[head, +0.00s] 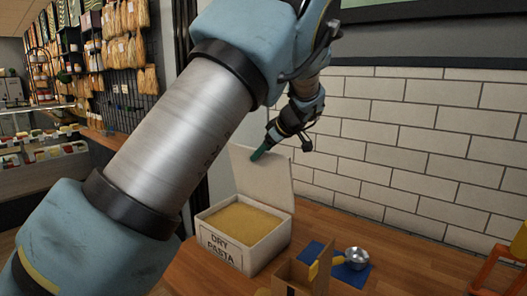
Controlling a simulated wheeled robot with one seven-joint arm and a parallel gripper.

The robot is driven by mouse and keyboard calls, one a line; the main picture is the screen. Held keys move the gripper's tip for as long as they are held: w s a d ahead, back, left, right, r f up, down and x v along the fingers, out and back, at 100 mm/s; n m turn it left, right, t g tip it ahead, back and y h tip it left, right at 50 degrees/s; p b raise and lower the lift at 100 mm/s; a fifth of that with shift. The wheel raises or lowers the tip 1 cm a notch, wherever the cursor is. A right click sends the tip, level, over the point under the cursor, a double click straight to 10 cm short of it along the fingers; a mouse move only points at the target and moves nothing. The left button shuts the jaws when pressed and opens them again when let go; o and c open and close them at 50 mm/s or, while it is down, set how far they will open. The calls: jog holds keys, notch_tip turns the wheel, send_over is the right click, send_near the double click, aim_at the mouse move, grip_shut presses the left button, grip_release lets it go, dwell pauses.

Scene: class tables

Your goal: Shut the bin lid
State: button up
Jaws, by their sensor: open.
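The white bin (267,249) labelled "DRY PASTA" stands on the wooden table and is full of yellow-tan contents. Its lid (264,177) stands raised, roughly upright, along the bin's back edge. My gripper (258,155) is at the lid's upper edge, in front of it in this view. I cannot tell whether it touches the lid. The fingers look green and small here, and the gap between them is hard to see. The arm crosses the left and middle of the head view and hides part of the wall behind.
A cardboard box (290,275) stands close to the bin's front right. A blue cloth (345,272) with a metal cup (356,257) lies to its right. An orange stand (505,262) is at the far right. The tabletop (410,262) between is clear. A tiled wall (420,150) rises behind.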

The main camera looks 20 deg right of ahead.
jog(key=shift+c, duration=0.2)
jog(key=c, duration=1.1)
jog(key=shift+a+f+b, duration=0.1)
jog(key=shift+a+b, duration=0.05)
jog(key=shift+b, duration=0.35)
